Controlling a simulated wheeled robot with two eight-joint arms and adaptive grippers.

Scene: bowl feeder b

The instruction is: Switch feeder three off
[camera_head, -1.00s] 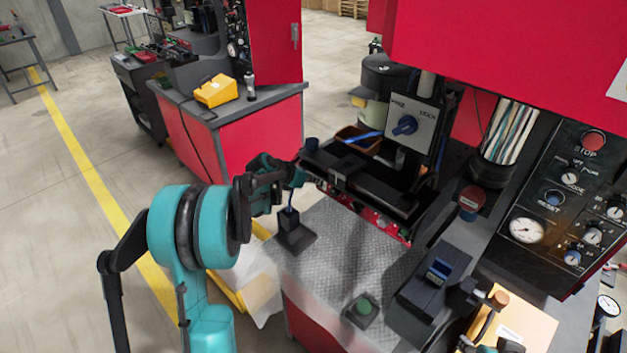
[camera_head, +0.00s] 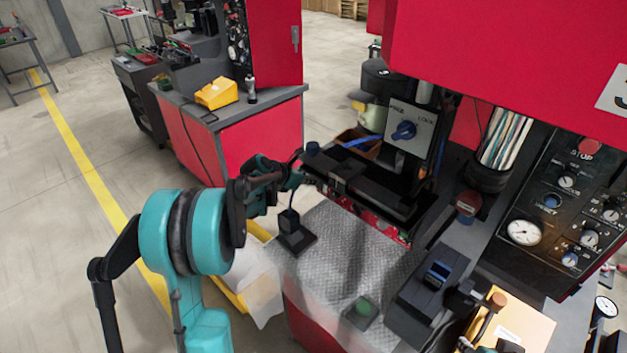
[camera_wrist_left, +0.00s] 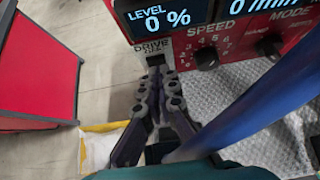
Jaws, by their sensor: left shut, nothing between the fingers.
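My left gripper (camera_head: 306,180) reaches to the front left end of a dark feeder unit (camera_head: 372,190) in the head view. In the left wrist view its fingers (camera_wrist_left: 158,72) are shut with nothing between them. The tips are just below a small label reading DRIVE (camera_wrist_left: 152,46) on the red control panel (camera_wrist_left: 178,57). They cover the area under the label, so the drive switch and its position cannot be made out. The level display (camera_wrist_left: 165,18) reads 0 %. I cannot read a feeder number.
A speed knob (camera_wrist_left: 206,58) and mode knob (camera_wrist_left: 269,46) sit right of the fingers. A black block with a thin stem (camera_head: 289,221) stands below the gripper on the metal worktop (camera_head: 335,245).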

